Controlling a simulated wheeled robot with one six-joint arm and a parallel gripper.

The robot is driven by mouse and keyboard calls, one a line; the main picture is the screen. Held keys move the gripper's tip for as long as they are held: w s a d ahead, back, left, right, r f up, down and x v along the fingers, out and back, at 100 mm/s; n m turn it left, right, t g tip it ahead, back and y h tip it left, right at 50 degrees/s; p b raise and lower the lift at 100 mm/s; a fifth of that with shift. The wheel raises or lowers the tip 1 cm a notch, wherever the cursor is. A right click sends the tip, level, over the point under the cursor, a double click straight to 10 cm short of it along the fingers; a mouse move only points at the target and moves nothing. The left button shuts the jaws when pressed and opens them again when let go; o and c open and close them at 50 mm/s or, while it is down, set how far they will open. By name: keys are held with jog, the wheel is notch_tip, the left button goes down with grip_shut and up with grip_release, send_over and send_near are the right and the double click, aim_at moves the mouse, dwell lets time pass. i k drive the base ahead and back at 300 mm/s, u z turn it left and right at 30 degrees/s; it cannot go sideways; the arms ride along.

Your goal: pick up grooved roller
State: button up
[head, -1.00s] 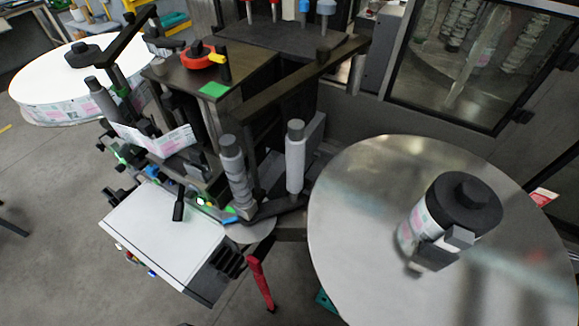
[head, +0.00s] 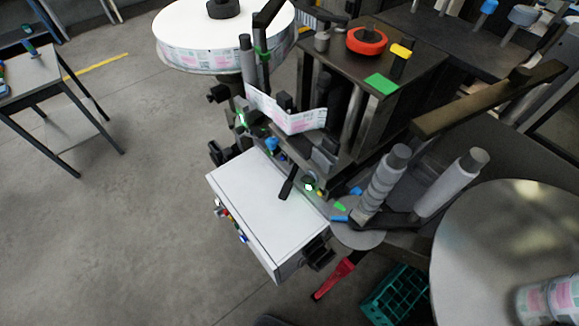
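A grey roller with ring-like grooves (head: 381,186) stands upright, leaning in the picture, on the labeller near the middle right. It has a dark top. A smoother, paler grey roller (head: 450,182) stands just to its right, apart from it. Both rise from a dark arm beside a round grey plate (head: 357,236). My gripper is not in view, so its state does not show.
A white control box (head: 262,200) juts out in front. A large label reel (head: 225,40) is at upper left, a big metal disc (head: 490,250) at right. A green crate (head: 395,298) is on the floor below. A table (head: 50,85) stands far left; the floor between is open.

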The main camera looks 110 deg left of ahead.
aim_at(392, 166)
jog(key=u, duration=2.5)
